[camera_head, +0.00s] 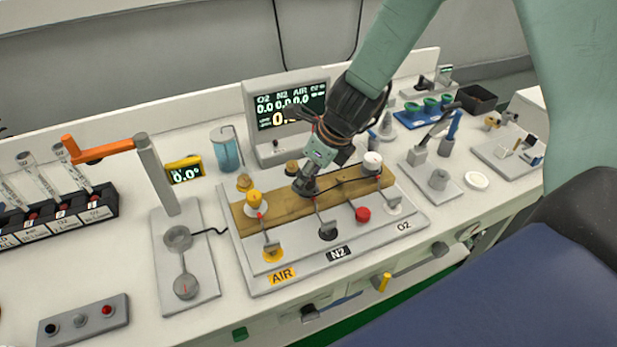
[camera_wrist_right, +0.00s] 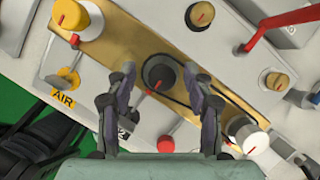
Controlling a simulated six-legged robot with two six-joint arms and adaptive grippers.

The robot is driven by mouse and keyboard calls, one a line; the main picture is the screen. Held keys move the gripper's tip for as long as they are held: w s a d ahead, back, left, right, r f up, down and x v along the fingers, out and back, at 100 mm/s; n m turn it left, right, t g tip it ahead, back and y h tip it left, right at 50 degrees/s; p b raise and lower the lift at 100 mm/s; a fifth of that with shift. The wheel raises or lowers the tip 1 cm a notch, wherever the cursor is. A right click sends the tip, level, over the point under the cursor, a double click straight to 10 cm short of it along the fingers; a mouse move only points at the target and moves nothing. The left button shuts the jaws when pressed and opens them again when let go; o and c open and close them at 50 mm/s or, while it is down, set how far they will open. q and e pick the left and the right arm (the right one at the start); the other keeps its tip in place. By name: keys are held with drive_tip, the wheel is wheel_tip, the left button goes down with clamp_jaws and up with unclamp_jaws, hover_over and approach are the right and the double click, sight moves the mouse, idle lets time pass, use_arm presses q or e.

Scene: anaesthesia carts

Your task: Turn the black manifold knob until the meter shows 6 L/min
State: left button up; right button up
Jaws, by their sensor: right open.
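The manifold (camera_head: 235,217) is a brass block on a pale panel with AIR, N2 and O2 labels. The black knob (camera_wrist_right: 158,72) with a red pointer mark sits mid-block in the right wrist view. In the head view my right gripper mostly covers it. My right gripper (camera_wrist_right: 162,92) is open, its fingers on either side of the black knob; I cannot tell whether they touch it. It shows over the manifold in the head view (camera_head: 306,185). The meter screen (camera_head: 290,104) reads 0.0 under O2, N2 and AIR; the larger figure below is partly hidden by my arm.
A yellow knob (camera_wrist_right: 75,18) and a white knob (camera_wrist_right: 250,138) flank the black knob. A red knob (camera_head: 363,214) sits in front. A post with an orange lever (camera_head: 100,148) stands left. A blue-liquid jar (camera_head: 225,152) stands behind the manifold.

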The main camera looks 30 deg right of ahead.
drive_tip(key=shift+d, duration=0.3)
drive_tip(key=shift+a, duration=0.25)
drive_tip(key=c, duration=0.4)
drive_tip(key=shift+d, duration=0.15)
drive_tip(key=c, duration=0.5)
clamp_jaws()
